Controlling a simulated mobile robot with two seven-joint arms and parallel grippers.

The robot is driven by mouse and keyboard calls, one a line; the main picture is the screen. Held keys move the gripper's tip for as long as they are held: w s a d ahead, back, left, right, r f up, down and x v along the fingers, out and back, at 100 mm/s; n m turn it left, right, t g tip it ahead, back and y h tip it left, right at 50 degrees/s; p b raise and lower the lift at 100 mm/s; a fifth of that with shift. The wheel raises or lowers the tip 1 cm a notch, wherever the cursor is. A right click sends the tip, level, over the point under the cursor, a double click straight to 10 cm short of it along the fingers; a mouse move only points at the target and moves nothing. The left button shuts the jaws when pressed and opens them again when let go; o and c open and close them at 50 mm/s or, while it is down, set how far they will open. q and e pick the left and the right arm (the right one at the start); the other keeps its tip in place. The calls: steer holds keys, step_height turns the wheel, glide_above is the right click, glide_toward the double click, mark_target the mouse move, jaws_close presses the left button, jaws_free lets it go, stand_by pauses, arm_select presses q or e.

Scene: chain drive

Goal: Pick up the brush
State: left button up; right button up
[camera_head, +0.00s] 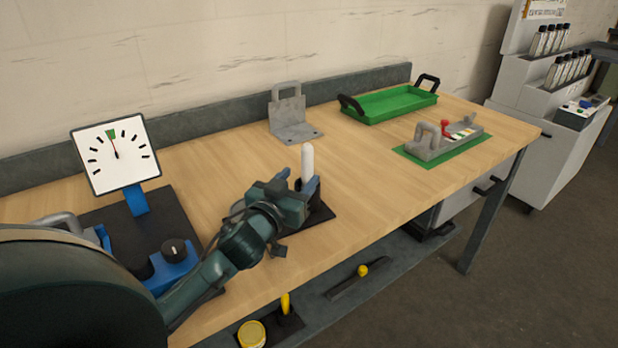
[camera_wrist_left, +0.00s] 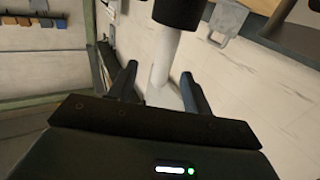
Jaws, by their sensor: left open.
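The brush (camera_head: 307,160) shows as a white upright handle above a dark base or holder (camera_head: 318,216) on the wooden bench; its lower part is hidden behind my gripper. My left gripper (camera_head: 299,181) is open at the handle, with a finger to either side of it. In the left wrist view the brush's white shaft (camera_wrist_left: 164,55) runs between the open fingers of my left gripper (camera_wrist_left: 159,72), with a dark piece at its top end. I cannot tell whether the fingers touch it. My right gripper is not in view.
A dial gauge (camera_head: 115,157) and a blue knob unit (camera_head: 174,266) stand at the left. A grey bracket (camera_head: 290,119), green tray (camera_head: 390,103) and grey fixture (camera_head: 444,141) sit farther back. Bare bench lies right of the brush. Yellow-topped items (camera_head: 251,333) are on the lower shelf.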

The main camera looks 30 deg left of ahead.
mark_target(308, 168)
arm_select(q)
steer(key=w, duration=0.3)
steer(key=shift+w+a, duration=0.1)
steer(key=shift+a, duration=0.15)
steer(key=shift+w+a+r+p, duration=0.1)
steer(key=shift+w+a+p, duration=0.1)
steer(key=shift+w, duration=0.7)
steer(key=shift+w+a+r+p, duration=0.1)
steer(key=shift+w+a+p, duration=0.15)
steer(key=shift+w, duration=0.6)
steer(key=shift+w+a+p, duration=0.2)
steer(key=shift+w, duration=0.7)
steer(key=shift+c, duration=0.3)
